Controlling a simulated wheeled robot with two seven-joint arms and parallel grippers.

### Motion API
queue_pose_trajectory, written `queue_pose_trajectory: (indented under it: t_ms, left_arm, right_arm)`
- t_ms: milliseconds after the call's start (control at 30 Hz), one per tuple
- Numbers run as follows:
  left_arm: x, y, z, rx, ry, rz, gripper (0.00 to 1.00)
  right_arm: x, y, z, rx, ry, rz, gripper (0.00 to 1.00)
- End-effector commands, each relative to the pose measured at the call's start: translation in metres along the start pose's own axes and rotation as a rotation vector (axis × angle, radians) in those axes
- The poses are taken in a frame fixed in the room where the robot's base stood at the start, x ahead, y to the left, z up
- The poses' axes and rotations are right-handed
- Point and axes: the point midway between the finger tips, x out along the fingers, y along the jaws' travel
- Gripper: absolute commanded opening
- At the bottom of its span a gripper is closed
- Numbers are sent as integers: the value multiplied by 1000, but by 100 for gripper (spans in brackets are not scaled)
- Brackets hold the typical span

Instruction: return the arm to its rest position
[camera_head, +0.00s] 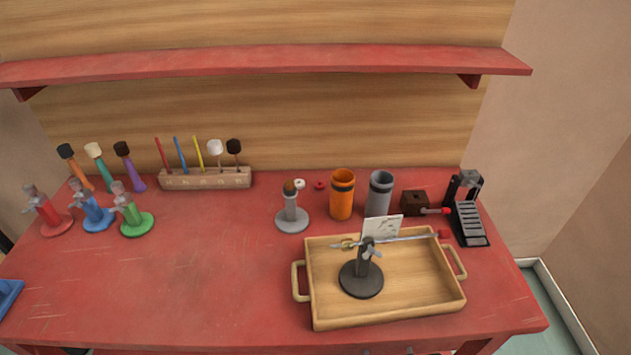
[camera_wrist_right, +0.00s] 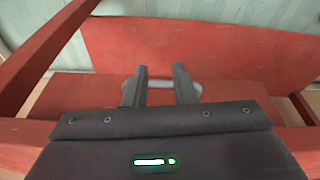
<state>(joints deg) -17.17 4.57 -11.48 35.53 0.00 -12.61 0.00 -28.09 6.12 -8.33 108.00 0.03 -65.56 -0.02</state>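My right gripper (camera_wrist_right: 162,72) shows in the right wrist view, its two dark fingers apart with a clear gap between them. A pale grey rounded thing (camera_wrist_right: 161,85) shows behind and between the fingers; I cannot tell what it is. It does not look gripped. Red table framework (camera_wrist_right: 225,50) lies beyond the fingers. Neither gripper shows clearly in the head view, and my left gripper is not seen at all.
The red table (camera_head: 200,270) has a clear middle and front left. A wooden tray (camera_head: 420,313) at right holds a black stand (camera_head: 361,280). Orange (camera_head: 341,200) and grey (camera_head: 379,195) cups stand behind it. Coloured stands (camera_head: 135,225) are at left. A red shelf (camera_head: 260,62) runs above.

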Motion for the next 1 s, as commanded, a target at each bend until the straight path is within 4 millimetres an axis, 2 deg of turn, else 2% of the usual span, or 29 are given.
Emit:
queue_pose_trajectory:
  t_ms: [33,100,167,200,267,400,500,600,700,800,1000]
  left_arm:
    - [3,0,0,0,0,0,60]
    - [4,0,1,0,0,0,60]
    - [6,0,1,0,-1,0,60]
    - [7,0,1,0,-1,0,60]
    - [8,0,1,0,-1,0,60]
    - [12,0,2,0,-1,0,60]
    - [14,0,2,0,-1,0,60]
    - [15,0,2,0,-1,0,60]
    - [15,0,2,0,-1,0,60]
    - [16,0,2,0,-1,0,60]
    - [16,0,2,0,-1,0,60]
  right_arm:
    - [33,-2,17,-2,-23,-2,24]
    - [73,-3,40,-5,-38,-4,24]
    - [105,-5,64,-8,-52,-6,24]
    - [124,-6,80,-10,-61,-7,24]
    - [151,-7,108,-14,-75,-8,24]
    - [200,-9,178,-22,-107,-12,24]
    - [222,-10,225,-26,-125,-13,24]
    - [232,-10,262,-30,-138,-14,24]
    - [237,-10,285,-33,-145,-15,24]
    - [238,-9,296,-34,-148,-15,24]
    - [238,-9,298,-34,-148,-15,24]
